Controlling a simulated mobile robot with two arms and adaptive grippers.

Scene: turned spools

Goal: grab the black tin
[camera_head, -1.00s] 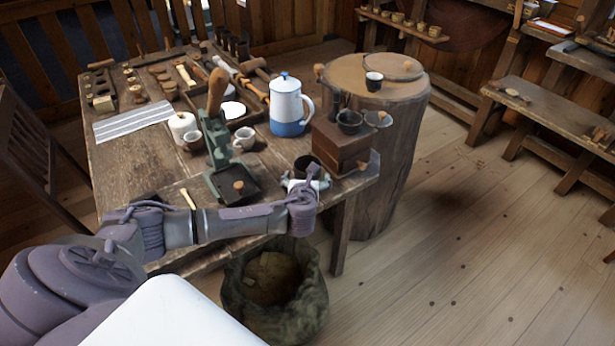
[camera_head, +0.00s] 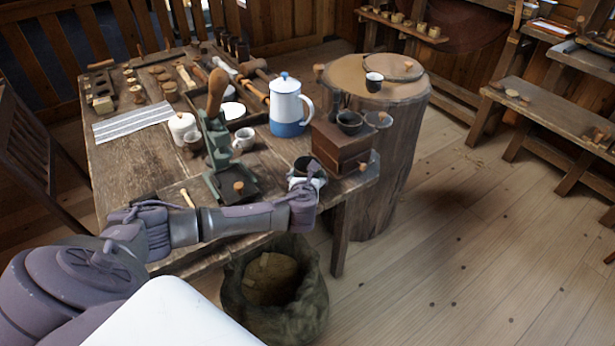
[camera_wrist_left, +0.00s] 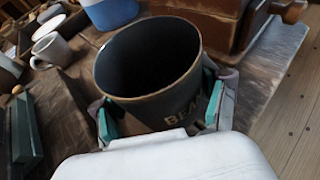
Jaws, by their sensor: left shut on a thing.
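The black tin (camera_wrist_left: 150,62) is a dark, open-topped cup with a tan rim and partly visible pale letters on its side. It stands upright between the two fingers of my left gripper (camera_wrist_left: 162,112), which is shut on it. In the head view the black tin (camera_head: 307,166) shows at the front right part of the table, partly hidden by my left gripper (camera_head: 306,180). I cannot tell whether its base touches the table. My right gripper is not in view.
A wooden grinder box (camera_head: 340,146) stands just behind the tin. A blue and white pot (camera_head: 287,105), a green press (camera_head: 216,150) and a white mug (camera_head: 244,138) are nearby. A sack (camera_head: 275,295) sits on the floor below the table's front edge.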

